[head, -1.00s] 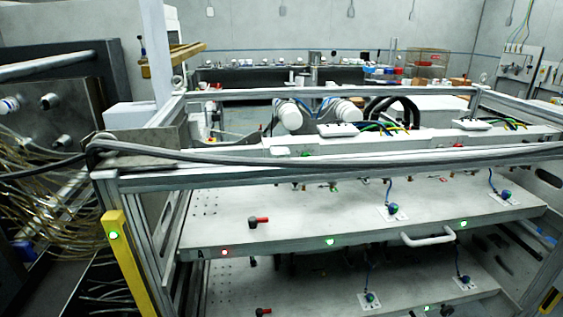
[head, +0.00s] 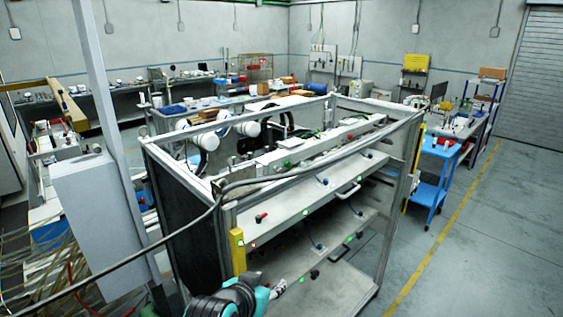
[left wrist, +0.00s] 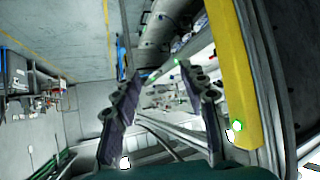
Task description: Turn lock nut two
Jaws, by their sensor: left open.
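The label magazine is a metal-framed rack (head: 147,148) with pale shelves. A red and black knob (head: 261,217) stands on the upper shelf (head: 290,213) near its left end; I cannot tell which lock nut it is. A small dark knob (head: 313,273) shows lower down. My left gripper (head: 280,287) is at the lower front left of the rack, apart from the upper knob. In the left wrist view its two fingers (left wrist: 158,85) are spread with nothing between them. No lock nut is clear in that view. My right gripper is not in view.
A yellow upright strip (head: 237,250) marks the rack's front left corner and runs close to my gripper in the wrist view (left wrist: 232,70). A dark cable crosses the rack's front. A blue cart (head: 432,190) stands at the right. The floor (head: 470,260) right of the rack is clear.

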